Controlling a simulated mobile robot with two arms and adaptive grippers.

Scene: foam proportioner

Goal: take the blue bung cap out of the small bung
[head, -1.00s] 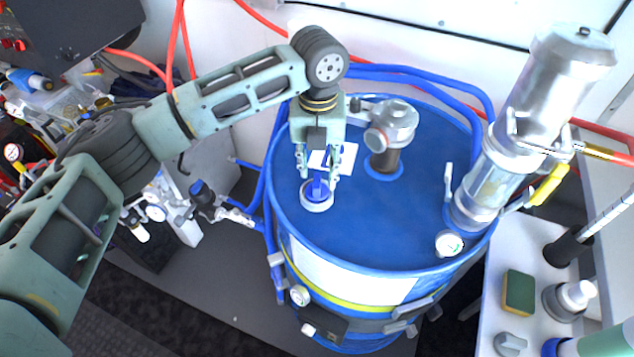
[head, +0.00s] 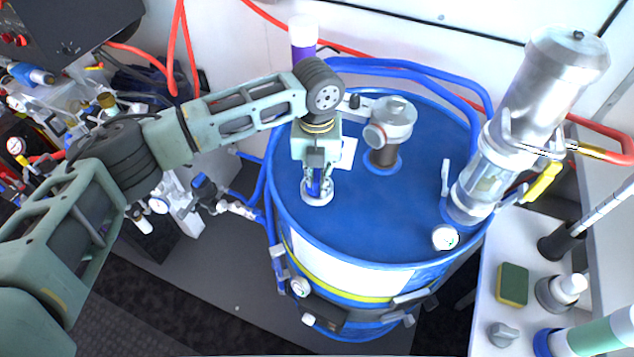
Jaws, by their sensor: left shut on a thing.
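The small bung (head: 317,198) is a pale ring on the left part of the blue drum's top (head: 350,220). The blue bung cap (head: 314,184) stands in it, partly hidden by the fingers. My left gripper (head: 316,187) points down over the bung and is shut on the cap's upright part. The cap appears still seated within the ring. My right gripper is not in view.
A grey metal fitting (head: 391,125) stands on the drum right behind my left gripper. A tall clear-and-metal cylinder (head: 510,130) rises at the drum's right. A white shelf with a sponge (head: 513,284) lies at the right. Blue hoses run behind the drum.

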